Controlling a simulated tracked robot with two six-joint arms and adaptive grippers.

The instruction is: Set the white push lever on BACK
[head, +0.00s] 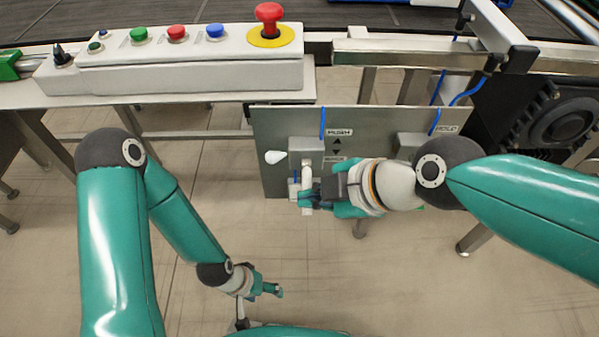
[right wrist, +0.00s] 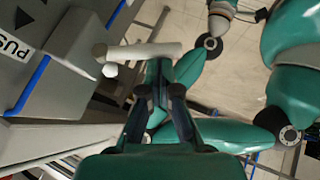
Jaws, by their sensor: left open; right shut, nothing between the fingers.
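In the right wrist view the white handle (right wrist: 145,51) sticks out from the panel side, just beyond the fingertips. My left gripper (head: 262,307) is open, low and away from the panel.
A second grey box (head: 412,146) with a label sits right on the panel, partly behind my right arm. A button console (head: 190,62) with a red emergency knob (head: 269,18) stands above left. A dark motor (head: 565,120) is at the right. Open floor lies left of the panel.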

